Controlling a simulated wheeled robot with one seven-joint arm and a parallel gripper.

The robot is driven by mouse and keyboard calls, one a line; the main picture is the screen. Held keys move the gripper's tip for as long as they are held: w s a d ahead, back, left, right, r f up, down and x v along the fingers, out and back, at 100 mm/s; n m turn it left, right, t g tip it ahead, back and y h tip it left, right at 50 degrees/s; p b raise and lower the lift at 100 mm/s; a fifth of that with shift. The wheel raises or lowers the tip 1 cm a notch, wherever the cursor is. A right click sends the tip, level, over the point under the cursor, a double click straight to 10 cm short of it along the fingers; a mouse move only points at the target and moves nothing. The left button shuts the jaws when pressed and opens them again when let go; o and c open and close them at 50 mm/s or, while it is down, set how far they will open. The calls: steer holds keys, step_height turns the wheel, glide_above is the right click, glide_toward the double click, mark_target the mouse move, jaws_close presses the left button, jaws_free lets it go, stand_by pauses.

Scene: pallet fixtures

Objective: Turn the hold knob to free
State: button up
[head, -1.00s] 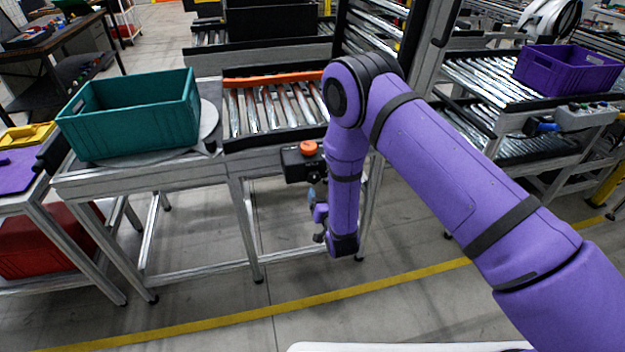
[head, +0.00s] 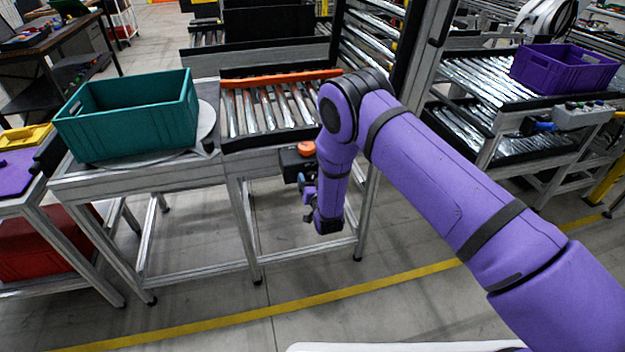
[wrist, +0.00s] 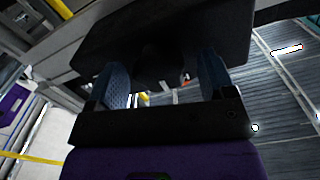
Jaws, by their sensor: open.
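A black box (head: 291,167) with an orange-red button (head: 306,148) on top hangs at the front edge of the short roller conveyor. In the wrist view the box (wrist: 195,32) fills the top middle. A dark rounded shape between the fingers may be the hold knob; it is too dark to read its setting. My gripper (head: 302,183) is just below and in front of the box in the head view. In the wrist view my gripper (wrist: 163,78) is open, with one blue finger on each side of the dark shape. I cannot tell whether they touch it.
A teal crate (head: 130,122) stands on a round plate left of the conveyor rollers (head: 265,108). A purple crate (head: 565,68) and a control box with a blue part (head: 540,126) are at the right conveyor. The floor in front is clear.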

steer(key=shift+w, duration=0.25)
steer(key=c, duration=0.9)
